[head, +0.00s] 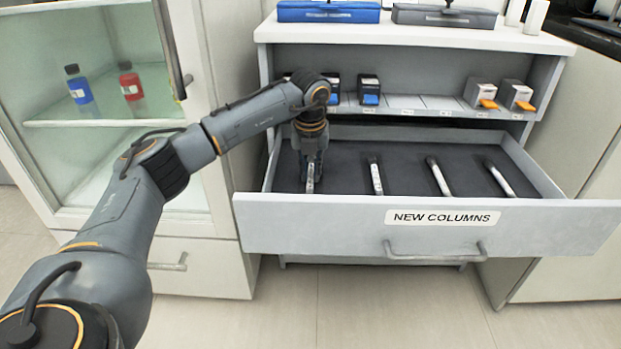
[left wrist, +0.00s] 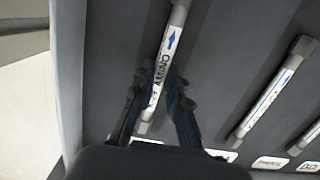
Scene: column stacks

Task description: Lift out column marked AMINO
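The column marked AMINO (left wrist: 171,41) is a slim white tube with grey ends and a blue arrow. It lies in the open drawer, and its near end (head: 310,184) shows below my left gripper in the head view. My left gripper (head: 311,164) points down over this column. In the left wrist view, its two dark fingers (left wrist: 156,76) stand on either side of the label, with narrow gaps to the tube. It looks partly open. The column's far part is hidden by the gripper in the head view. My right gripper is not in view.
The drawer (head: 280,223) is labelled NEW COLUMNS. Three other columns (head: 376,178) lie to the right, spaced apart. The drawer's left wall (head: 271,168) is close to my gripper. Above is a shelf (head: 400,103) with several small boxes; a glass-door cabinet (head: 205,60) stands left.

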